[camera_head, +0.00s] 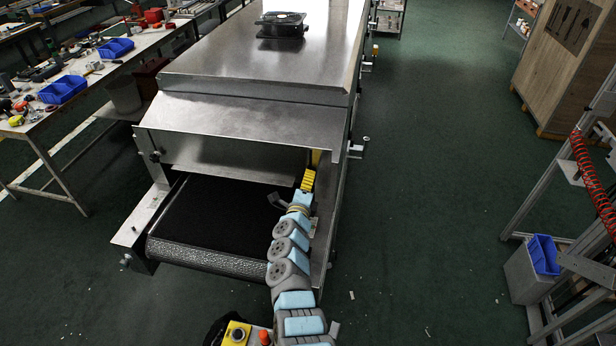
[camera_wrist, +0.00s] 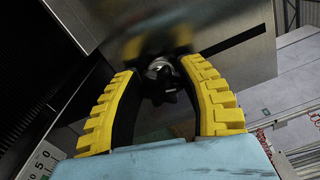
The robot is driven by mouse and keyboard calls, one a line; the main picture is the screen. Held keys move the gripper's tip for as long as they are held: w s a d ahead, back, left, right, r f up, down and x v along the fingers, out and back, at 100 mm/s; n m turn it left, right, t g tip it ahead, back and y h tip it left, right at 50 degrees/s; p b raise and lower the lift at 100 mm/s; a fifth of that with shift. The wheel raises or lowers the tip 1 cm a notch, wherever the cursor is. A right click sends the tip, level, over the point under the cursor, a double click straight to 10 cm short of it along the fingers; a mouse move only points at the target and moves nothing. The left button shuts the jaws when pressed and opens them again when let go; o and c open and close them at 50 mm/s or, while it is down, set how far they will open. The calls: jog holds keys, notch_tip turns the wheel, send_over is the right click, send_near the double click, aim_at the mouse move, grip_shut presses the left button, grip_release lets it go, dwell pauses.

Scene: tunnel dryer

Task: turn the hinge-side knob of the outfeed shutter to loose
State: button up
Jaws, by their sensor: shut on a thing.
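The steel tunnel dryer (camera_head: 260,75) has its outfeed end facing me, with a sloping hood above the belt mouth. My gripper (camera_head: 308,178) is at the right side of this mouth, under the hood's edge. In the wrist view, its two yellow ribbed fingers (camera_wrist: 159,68) stand on either side of a dark lobed knob (camera_wrist: 163,87) with a bright metal centre, and are shut on it. The knob is hidden in the head view. Its turned position cannot be read. Another dark knob (camera_head: 155,155) shows at the hood's left side.
A dark conveyor belt (camera_head: 215,215) runs out below the hood, left of my arm. A small bracket (camera_head: 357,149) juts from the dryer's right side. A cluttered workbench (camera_head: 75,85) stands at left. The green floor to the right is mostly clear.

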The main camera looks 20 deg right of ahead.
jog(key=n+p, duration=0.2)
jog(key=n, duration=0.2)
jog(key=shift+r+n, duration=0.1)
jog(key=shift+n, duration=0.2)
jog(key=shift+f+n+p, duration=0.2)
jog(key=shift+n+p, duration=0.4)
jog(key=shift+n, duration=0.9)
jog(key=o, duration=1.2)
jog(key=shift+c, duration=0.2)
jog(key=shift+s+f, duration=0.1)
jog(key=shift+s, duration=0.05)
jog(key=v, duration=1.1)
jog(key=shift+s+a, duration=0.2)
jog(key=shift+s, duration=0.1)
